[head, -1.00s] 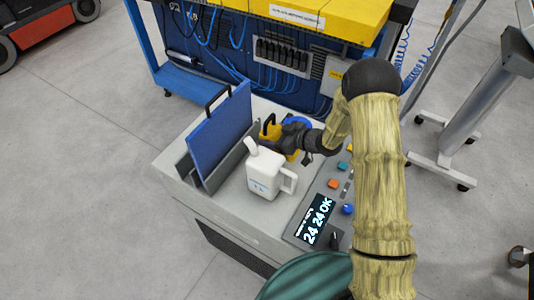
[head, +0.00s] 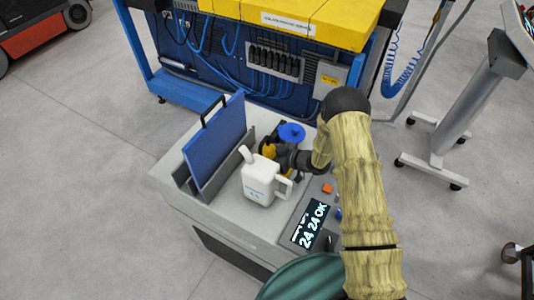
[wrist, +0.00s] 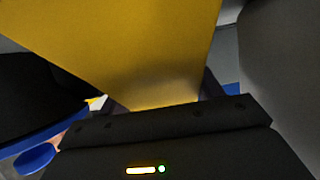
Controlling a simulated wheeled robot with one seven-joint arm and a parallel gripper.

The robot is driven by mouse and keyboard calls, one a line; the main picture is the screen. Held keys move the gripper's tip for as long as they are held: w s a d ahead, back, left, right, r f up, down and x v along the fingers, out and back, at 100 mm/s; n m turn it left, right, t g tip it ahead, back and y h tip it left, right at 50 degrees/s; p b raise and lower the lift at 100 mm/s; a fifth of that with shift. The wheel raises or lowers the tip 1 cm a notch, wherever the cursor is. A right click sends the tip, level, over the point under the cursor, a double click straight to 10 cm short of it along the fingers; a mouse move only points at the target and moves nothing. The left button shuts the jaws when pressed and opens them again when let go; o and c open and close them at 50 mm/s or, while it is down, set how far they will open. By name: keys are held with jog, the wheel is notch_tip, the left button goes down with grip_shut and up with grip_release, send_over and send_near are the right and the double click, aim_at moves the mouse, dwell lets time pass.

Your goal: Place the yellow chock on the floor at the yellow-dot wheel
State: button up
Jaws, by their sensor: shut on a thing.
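My gripper (head: 274,154) is shut on the yellow chock (head: 268,150), just behind the white jug on the grey cart top. In the head view only a small part of the chock shows between the jug and my dark gripper. In the wrist view the chock (wrist: 150,50) is a large yellow face filling the upper middle, between dark gripper parts. Whether the chock touches the cart top cannot be told. Two dark wheels of a red vehicle show at the upper left, one of them here (head: 78,14). No yellow dot is visible on either.
The white jug (head: 258,182) stands close in front of my gripper. A blue panel (head: 215,145) stands upright at left, and a blue round object (head: 291,133) lies behind. A blue-framed bench (head: 180,92) stands beyond the cart (head: 205,215). The floor (head: 80,150) at left is clear.

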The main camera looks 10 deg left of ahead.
jog(key=shift+f, duration=0.1)
jog(key=shift+f, duration=0.15)
jog(key=o, duration=1.4)
jog(key=b+v, duration=0.4)
jog(key=v, duration=0.8)
jog(key=shift+d, duration=0.1)
